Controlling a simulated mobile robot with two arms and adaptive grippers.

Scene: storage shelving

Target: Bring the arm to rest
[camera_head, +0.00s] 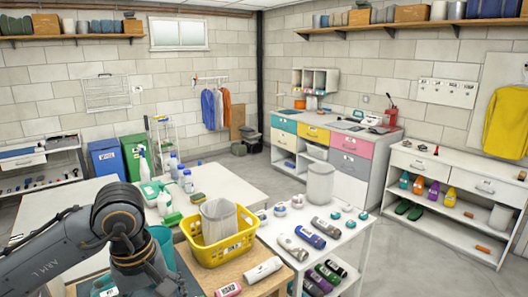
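One of my arms (110,215) comes in from the lower left. It bends at a dark joint and runs down to the bottom edge of the picture. Its gripper is not visible, so I cannot see whether it holds anything. My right arm and its gripper do not show. The arm stands in front of a white table (58,203) and just left of a yellow basket (235,249) with a pale container (218,221) in it.
Spray bottles (144,166) and other bottles stand behind the arm. A teal container (163,243) is close beside it. Cans and jars cover a white table (345,239) to the right. A white shelf unit (455,177) stands at far right. Grey floor (392,240) is open between them.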

